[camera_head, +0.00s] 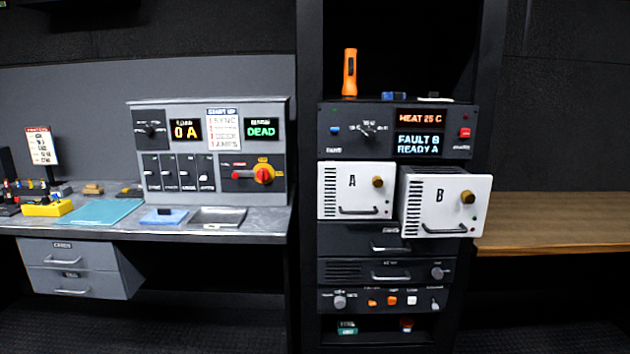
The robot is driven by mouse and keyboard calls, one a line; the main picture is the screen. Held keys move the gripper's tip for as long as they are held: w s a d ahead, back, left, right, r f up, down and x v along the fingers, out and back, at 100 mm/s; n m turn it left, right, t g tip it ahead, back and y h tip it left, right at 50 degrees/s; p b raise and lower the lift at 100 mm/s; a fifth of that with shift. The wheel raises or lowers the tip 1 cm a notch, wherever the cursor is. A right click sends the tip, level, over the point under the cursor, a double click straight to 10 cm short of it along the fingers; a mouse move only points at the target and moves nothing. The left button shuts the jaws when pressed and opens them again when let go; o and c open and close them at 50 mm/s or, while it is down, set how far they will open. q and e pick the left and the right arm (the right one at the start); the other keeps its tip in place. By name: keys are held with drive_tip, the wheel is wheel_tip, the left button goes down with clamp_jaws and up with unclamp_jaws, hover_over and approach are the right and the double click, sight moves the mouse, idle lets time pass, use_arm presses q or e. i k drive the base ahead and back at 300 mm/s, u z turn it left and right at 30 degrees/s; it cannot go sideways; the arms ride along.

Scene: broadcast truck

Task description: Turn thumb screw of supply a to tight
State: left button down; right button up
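Supply A (341,198) is a white module with a black "A", seated in the rack on the left. Its brass thumb screw (378,182) is a round knob at the upper right of its face, above a dark handle. How tight the screw is cannot be seen. Supply B (430,212), a similar white module on the right, stands further out of the rack, with its own brass thumb screw (468,197). The display above reads "HEAT 25 C" and "FAULT B READY A" (419,144). Neither of my grippers is in view.
An orange flashlight-like object (349,73) stands on top of the rack unit. A grey control console (212,150) with a red and yellow switch is on the left bench. A wooden worktop (540,222) is at right. Supply B juts forward beside supply A.

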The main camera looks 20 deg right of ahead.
sight(377, 181)
drive_tip(key=z, duration=0.05)
drive_tip(key=i, duration=1)
drive_tip(key=z, duration=0.65)
